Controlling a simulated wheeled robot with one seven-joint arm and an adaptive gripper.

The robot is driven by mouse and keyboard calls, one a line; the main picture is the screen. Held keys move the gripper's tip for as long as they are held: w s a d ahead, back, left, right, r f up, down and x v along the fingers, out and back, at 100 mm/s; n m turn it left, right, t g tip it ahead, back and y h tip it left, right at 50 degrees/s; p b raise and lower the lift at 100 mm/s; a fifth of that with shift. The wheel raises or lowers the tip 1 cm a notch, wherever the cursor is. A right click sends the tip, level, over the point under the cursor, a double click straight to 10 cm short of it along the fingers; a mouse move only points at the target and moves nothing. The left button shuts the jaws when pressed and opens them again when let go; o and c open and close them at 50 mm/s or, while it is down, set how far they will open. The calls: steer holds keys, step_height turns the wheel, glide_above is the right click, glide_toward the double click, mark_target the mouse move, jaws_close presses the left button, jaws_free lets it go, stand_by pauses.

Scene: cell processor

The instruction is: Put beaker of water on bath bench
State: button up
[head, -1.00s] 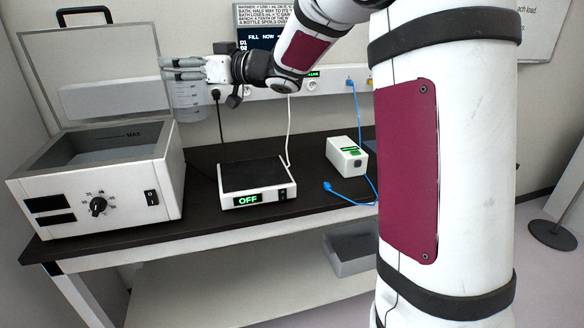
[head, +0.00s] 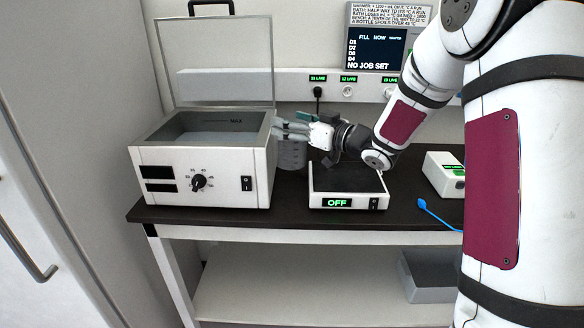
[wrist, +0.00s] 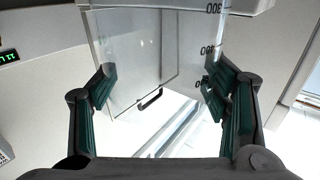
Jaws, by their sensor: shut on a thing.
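My gripper (head: 297,127) is shut on a clear beaker (head: 291,155) with graduation marks, just right of the water bath (head: 205,190) in the head view. In the wrist view, the two green-padded fingers of my gripper (wrist: 160,98) sit on either side of the clear beaker (wrist: 140,50). The beaker's base is partly hidden behind the bath and the gripper, and I cannot tell whether it touches the bench (head: 420,217). The water level is not clear. The bath has its lid raised, a dial and a MAX mark inside.
A flat device (head: 345,185) reading OFF stands on the bench right of the beaker. A white box (head: 443,175) and a blue cable (head: 435,213) lie farther right. A wall screen (head: 377,50) reads NO JOB SET. A narrow gap separates the bath and flat device.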

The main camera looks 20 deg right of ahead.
mark_target(292, 167)
step_height(292, 167, down, 13)
steer(key=shift+r, duration=0.1)
stand_by(0.4)
steer(key=shift+f+b, duration=0.2)
steer(key=shift+b, duration=0.1)
steer(key=o, duration=1.6)
steer(key=shift+o, duration=0.4)
